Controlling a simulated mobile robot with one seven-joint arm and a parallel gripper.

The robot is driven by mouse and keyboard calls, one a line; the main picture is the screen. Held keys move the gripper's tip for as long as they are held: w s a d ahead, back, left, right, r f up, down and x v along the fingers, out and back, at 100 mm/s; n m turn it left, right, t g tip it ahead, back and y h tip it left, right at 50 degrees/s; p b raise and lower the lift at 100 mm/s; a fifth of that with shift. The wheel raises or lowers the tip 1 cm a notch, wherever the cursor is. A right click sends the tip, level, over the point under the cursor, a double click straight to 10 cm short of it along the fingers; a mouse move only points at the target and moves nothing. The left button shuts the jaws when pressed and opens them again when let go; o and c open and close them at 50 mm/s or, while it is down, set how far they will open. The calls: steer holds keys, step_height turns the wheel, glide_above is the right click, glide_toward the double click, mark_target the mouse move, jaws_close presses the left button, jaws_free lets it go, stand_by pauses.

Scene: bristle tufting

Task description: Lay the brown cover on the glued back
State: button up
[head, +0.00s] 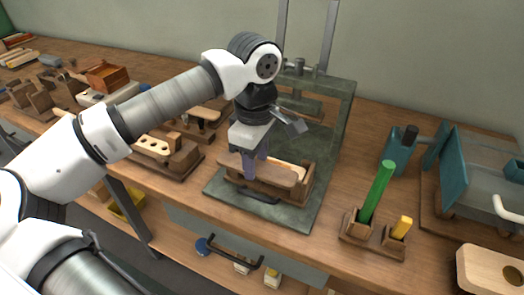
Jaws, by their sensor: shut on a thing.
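The brown cover (279,174) is a long flat piece with rounded ends. My gripper (255,168) is shut on it near its middle, with fingers pointing down. The cover is roughly level over a wooden cradle (303,190) on the dark green base plate of a press. A pale strip (290,165), perhaps the back of the brush, shows just behind the cover. The cover hides most of it, and no glue can be made out. I cannot tell whether the cover touches the pale piece or hovers just above it.
The press frame (343,110) rises behind and right of the cradle. A pale drilled block (153,145) lies left.

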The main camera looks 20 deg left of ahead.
steer(key=shift+w+d+f, duration=0.1)
steer(key=shift+w+f, duration=0.25)
steer(key=shift+w, duration=0.9)
steer(key=shift+w+a+f, duration=0.1)
steer(key=shift+w+f, duration=0.2)
steer(key=shift+w, duration=0.9)
steer(key=shift+w+d+f, duration=0.1)
steer(key=shift+w+f, duration=0.25)
steer(key=shift+w, duration=0.9)
steer(key=shift+f, duration=0.2)
steer(key=shift+f+b, duration=0.95)
steer(key=shift+b, duration=0.05)
steer(key=shift+f+b, duration=0.4)
steer(key=o, duration=1.5)
steer(key=shift+c, duration=0.2)
steer(key=shift+r, duration=0.1)
